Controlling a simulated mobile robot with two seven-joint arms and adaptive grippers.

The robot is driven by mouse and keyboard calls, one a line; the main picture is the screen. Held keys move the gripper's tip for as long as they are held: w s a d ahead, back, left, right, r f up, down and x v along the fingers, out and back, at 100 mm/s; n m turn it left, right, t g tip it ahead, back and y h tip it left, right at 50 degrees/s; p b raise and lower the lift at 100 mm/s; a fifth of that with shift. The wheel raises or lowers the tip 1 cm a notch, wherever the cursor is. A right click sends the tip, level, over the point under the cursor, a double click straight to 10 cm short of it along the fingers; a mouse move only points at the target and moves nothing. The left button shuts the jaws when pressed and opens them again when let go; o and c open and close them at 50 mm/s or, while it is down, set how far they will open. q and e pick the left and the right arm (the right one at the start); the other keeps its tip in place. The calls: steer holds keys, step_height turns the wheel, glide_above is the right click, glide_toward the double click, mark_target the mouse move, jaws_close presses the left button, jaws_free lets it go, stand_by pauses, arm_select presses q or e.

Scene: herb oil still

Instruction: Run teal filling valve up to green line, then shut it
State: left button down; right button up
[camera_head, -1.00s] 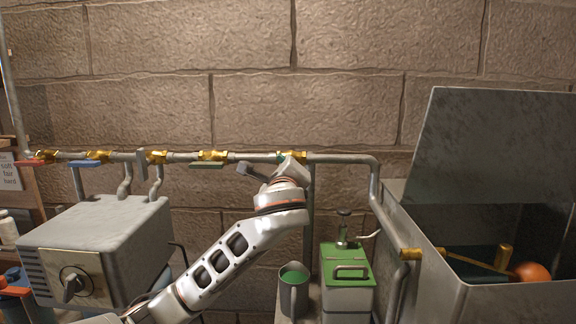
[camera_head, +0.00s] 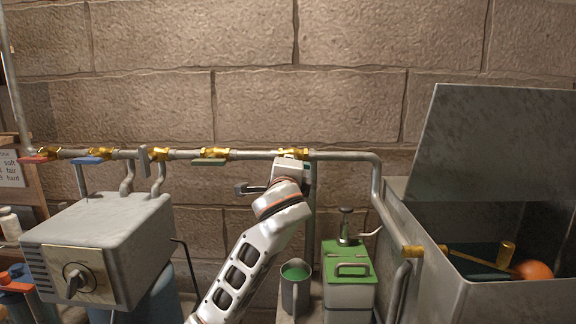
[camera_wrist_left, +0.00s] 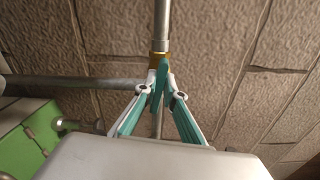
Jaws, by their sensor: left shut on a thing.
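The teal filling valve is the rightmost brass valve (camera_head: 293,154) on the wall pipe. My left gripper (camera_wrist_left: 158,88) is shut on its teal handle (camera_wrist_left: 161,74), just below the brass body in the left wrist view. In the head view my gripper hides most of the handle. The open grey tank (camera_head: 515,296) stands at the right with its lid raised. A dark green surface (camera_head: 474,262) shows inside, with an orange float ball (camera_head: 533,270) on a brass rod. I cannot make out a green line. My right gripper is out of view.
Other valves have red (camera_head: 32,160), blue (camera_head: 87,161) and grey-green (camera_head: 208,163) handles. A grey box with a knob (camera_head: 97,250) is at the left.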

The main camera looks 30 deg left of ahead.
arm_select(q)
steer(key=shift+f, duration=0.1)
steer(key=c, duration=2.1)
jaws_free()
steer(key=shift+c, duration=0.2)
steer(key=v, duration=1.2)
